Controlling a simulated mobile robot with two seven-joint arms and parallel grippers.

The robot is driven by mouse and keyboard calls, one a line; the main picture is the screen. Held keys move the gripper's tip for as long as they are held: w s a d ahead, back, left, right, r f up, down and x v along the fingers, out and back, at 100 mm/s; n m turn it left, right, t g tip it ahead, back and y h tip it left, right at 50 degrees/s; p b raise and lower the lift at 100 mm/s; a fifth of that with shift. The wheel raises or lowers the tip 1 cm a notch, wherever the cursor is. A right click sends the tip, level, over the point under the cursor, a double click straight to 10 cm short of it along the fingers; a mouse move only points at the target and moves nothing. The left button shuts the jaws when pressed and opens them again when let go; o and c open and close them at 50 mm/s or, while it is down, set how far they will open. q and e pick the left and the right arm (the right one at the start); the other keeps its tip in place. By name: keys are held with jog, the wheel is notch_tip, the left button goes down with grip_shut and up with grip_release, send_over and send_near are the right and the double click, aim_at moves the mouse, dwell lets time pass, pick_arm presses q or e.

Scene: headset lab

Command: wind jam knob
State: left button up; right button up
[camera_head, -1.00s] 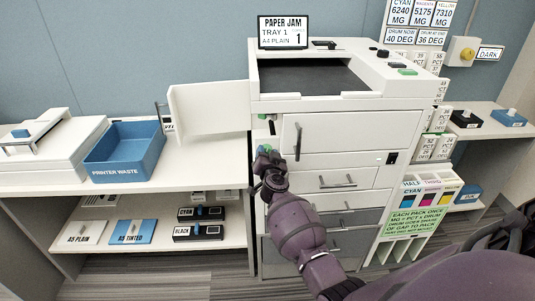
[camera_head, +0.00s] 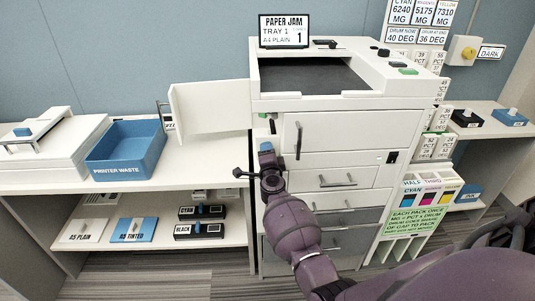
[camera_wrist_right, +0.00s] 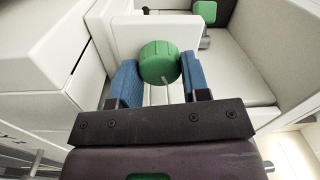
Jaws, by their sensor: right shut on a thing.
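The green jam knob (camera_wrist_right: 159,62) is round and ribbed, with a pale mark on its face, and sits inside the printer's open left side in the right wrist view. My right gripper (camera_wrist_right: 160,75) has its two blue fingers on either side of the knob, shut on it. In the head view my right gripper (camera_head: 266,148) is at the printer's left side, below the open white side door (camera_head: 208,107), and the knob is hidden there. The printer (camera_head: 345,133) shows a "PAPER JAM TRAY 1" screen (camera_head: 284,30) on top. My left gripper is not in view.
A second green part (camera_wrist_right: 205,11) shows beyond the knob in the wrist view, with white panels close on both sides. A blue "PRINTER WASTE" bin (camera_head: 125,152) stands on the left counter. Toner boxes (camera_head: 200,230) and paper packs lie on the shelf below.

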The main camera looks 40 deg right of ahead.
jog(key=m, duration=0.3)
jog(key=shift+f, duration=0.15)
jog(key=m, duration=0.5)
jog(key=shift+a+m+h+b, duration=0.1)
jog(key=shift+m+h+b, duration=0.2)
jog(key=shift+m+b, duration=0.1)
jog(key=o, duration=0.6)
jog(key=shift+o, duration=0.2)
